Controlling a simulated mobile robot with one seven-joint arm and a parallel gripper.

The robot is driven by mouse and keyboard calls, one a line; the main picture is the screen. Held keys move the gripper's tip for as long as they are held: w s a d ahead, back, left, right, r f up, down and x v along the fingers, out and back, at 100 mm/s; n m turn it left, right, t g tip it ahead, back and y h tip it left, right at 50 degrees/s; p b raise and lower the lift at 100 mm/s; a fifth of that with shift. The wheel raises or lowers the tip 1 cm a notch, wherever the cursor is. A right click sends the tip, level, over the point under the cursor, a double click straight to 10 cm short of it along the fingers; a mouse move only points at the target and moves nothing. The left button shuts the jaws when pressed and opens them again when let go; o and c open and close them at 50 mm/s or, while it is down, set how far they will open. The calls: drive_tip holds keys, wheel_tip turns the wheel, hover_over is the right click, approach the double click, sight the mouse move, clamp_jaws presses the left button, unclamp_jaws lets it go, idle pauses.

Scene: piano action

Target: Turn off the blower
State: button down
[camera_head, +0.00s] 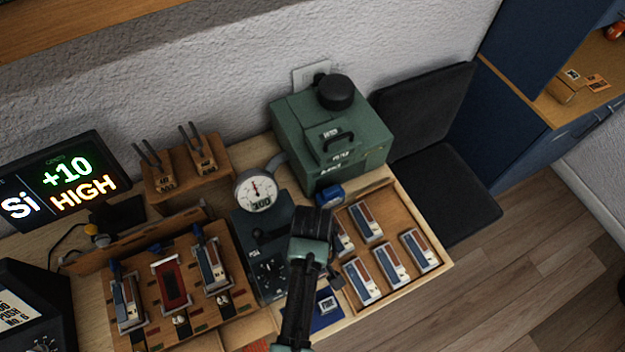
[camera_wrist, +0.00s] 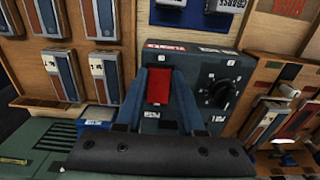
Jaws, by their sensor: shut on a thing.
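A dark blue-grey control box (camera_head: 246,222) stands in the middle of the bench, with a white round gauge (camera_head: 256,190) at its back. In the wrist view its panel (camera_wrist: 195,72) carries a black dial knob (camera_wrist: 219,92) and a red switch (camera_wrist: 158,85). My gripper (camera_wrist: 159,92) is shut on the red switch, one blue finger on each side of it. In the head view my wrist and arm cover that part of the panel. A green machine (camera_head: 360,155) stands behind the box; I cannot read a label naming the blower.
A wooden tray (camera_head: 434,270) of red, blue and white blocks lies right of my arm. A wooden fixture (camera_head: 140,260) with similar blocks is on the left. A screen (camera_head: 62,185) reads "+10 HIGH". A dark chair (camera_head: 440,190) stands beyond the bench's right end.

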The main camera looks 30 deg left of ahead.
drive_tip(key=shift+w+a+r+g+h, duration=0.1)
drive_tip(key=shift+w+a+g+h, duration=0.1)
drive_tip(key=shift+g+h, duration=0.15)
drive_tip(key=shift+a+g+h, duration=0.15)
drive_tip(key=shift+g+h, duration=0.4)
drive_tip(key=shift+h, duration=0.3)
drive_tip(key=shift+r, duration=0.1)
drive_tip(key=c, duration=0.5)
unclamp_jaws()
drive_tip(key=shift+w, duration=0.1)
drive_tip(key=shift+p+v, duration=1.7)
drive_tip(key=shift+v, duration=4.75)
